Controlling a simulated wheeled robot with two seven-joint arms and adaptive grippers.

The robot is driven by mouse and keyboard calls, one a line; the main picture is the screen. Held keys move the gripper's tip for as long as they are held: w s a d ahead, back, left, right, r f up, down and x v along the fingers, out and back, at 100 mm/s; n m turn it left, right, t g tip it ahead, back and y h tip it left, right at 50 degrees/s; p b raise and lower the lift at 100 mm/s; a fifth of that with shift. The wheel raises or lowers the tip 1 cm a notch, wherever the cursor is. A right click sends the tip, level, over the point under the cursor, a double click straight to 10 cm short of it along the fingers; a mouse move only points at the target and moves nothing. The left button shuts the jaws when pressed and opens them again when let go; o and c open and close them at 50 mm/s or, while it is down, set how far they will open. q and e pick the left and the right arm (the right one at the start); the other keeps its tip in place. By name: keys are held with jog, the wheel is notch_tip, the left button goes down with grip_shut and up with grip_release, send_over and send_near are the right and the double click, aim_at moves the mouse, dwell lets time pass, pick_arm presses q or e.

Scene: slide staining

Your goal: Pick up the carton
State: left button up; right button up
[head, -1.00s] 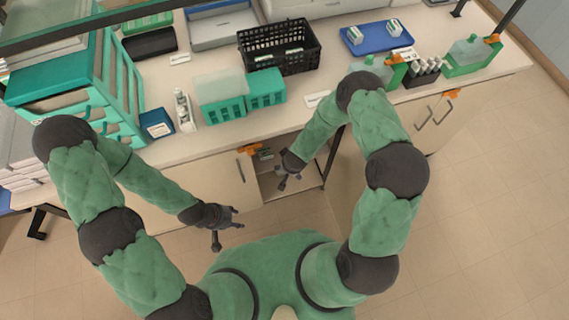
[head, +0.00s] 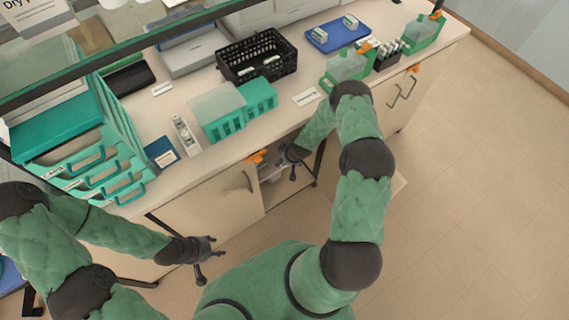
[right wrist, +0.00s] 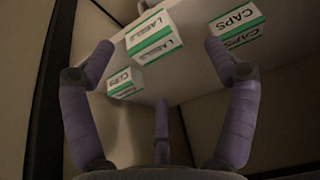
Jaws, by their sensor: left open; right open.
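In the right wrist view, a white and green carton marked LABELS (right wrist: 153,38) stands on a pale shelf, seen between the spread fingers of my right gripper (right wrist: 160,48). A carton marked CAPS (right wrist: 237,27) is to its right, and a smaller-looking CAPS carton (right wrist: 125,84) is lower left. My right gripper is open and empty, apart from the cartons as far as I can tell. In the head view it is at the open cabinet (head: 272,182) under the counter, where the cartons cannot be made out. My left gripper (head: 208,255) is open and empty, in front of the cabinet.
The counter (head: 215,165) above holds teal racks (head: 222,118), a black basket (head: 258,58), a blue tray (head: 338,35) and a drawer unit (head: 85,160). Dark cabinet edges flank my right gripper. The floor (head: 470,190) at right is clear.

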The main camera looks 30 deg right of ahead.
jog(key=f, duration=0.1)
jog(key=f+b, duration=0.1)
jog(key=f, duration=0.1)
jog(key=w+f+b, duration=0.1)
jog(key=shift+d+f, duration=0.3)
jog(key=shift+w+f, duration=0.2)
jog(key=shift+f, duration=0.25)
jog(key=c, duration=1.3)
